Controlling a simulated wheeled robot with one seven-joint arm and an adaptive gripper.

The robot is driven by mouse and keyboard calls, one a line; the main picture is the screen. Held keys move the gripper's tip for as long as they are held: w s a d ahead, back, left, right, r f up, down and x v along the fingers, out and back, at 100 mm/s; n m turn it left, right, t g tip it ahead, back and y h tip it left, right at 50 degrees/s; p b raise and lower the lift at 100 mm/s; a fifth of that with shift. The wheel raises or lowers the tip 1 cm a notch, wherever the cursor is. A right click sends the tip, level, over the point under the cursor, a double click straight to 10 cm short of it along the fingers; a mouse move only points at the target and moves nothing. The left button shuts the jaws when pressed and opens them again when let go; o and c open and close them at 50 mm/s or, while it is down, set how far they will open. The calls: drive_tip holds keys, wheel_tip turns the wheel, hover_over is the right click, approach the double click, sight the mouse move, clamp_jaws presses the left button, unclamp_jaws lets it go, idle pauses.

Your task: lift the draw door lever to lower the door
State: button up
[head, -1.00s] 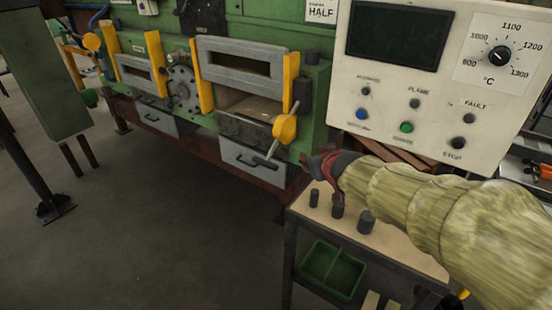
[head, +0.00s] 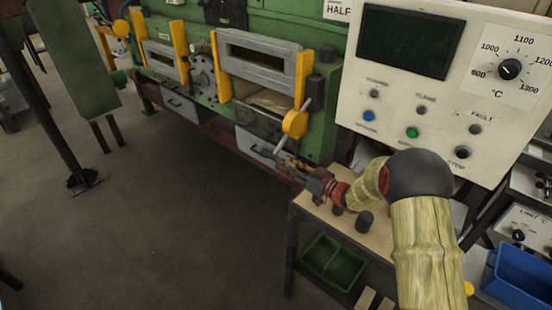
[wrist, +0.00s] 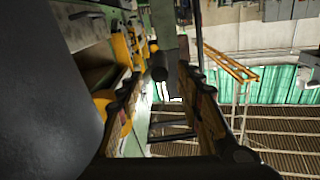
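The draw door lever has a yellow round hub (head: 295,124) at the right of the nearer furnace door, with a grey handle (head: 282,143) slanting down and left. The grey draw door (head: 257,67) is raised, with an opening below it. My gripper (head: 284,164) is at the handle's lower end in the head view; contact cannot be told there. In the wrist view my gripper (wrist: 162,88) has its two fingers apart. A dark rounded bar end, which looks like the lever grip (wrist: 159,73), shows between them towards the tips.
A control panel (head: 436,88) stands right of the furnace, close to my arm. A small table (head: 375,238) with dark cylinders stands below my arm, with a green tray (head: 331,263) beneath. A second furnace door (head: 163,62) is further left.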

sight(271, 156)
drive_tip(key=shift+f+b+x, duration=0.2)
drive_tip(key=shift+b+x, duration=0.4)
drive_tip(key=shift+x, duration=1.35)
drive_tip(key=shift+f+b+x, duration=0.2)
drive_tip(key=shift+b+x, duration=0.35)
drive_tip(key=shift+x, duration=1.4)
drive_tip(key=shift+c, duration=0.7)
drive_tip(key=c, duration=0.7)
clamp_jaws()
